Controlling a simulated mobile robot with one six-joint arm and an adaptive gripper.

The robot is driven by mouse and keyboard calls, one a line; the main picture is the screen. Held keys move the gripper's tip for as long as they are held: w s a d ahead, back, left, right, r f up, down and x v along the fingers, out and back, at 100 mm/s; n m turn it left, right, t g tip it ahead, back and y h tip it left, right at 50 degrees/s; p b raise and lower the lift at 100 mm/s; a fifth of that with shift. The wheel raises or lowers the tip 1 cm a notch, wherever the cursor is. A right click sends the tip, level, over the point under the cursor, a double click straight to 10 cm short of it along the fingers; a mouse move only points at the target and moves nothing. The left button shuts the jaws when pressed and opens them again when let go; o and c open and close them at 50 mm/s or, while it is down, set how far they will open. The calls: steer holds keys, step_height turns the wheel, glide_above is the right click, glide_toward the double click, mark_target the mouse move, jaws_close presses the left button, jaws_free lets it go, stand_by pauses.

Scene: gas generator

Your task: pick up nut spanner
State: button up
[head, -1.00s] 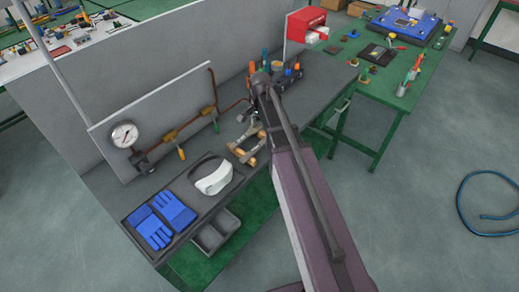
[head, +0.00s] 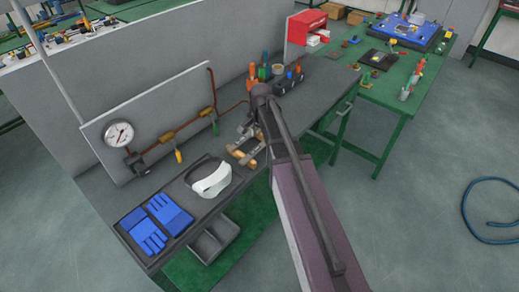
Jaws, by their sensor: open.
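My arm reaches over the grey workbench (head: 105,197) from the lower right. My gripper (head: 247,130) shows only in small part, just left of the arm's dark end, low over the bench; it is open. Grey metal pieces and tan bar-shaped pieces (head: 241,157) lie on the bench right under and beside it. I cannot make out which of these is the nut spanner, since the arm and gripper cover part of them. I see no object held in the gripper.
A panel with a pressure gauge (head: 118,133) and copper pipe stands behind. A white visor (head: 210,182) and blue gloves (head: 157,223) lie to the left. A tool holder (head: 289,80) and a red box (head: 306,26) stand beyond the arm. Open floor lies right.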

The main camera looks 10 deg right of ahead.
mark_target(260, 147)
steer(key=shift+f, duration=0.1)
steer(key=shift+w+a+f+b, duration=0.1)
steer(key=shift+a+f+b, duration=0.05)
steer(key=shift+f+b, duration=2.45)
steer(key=shift+r, duration=0.1)
jaws_close()
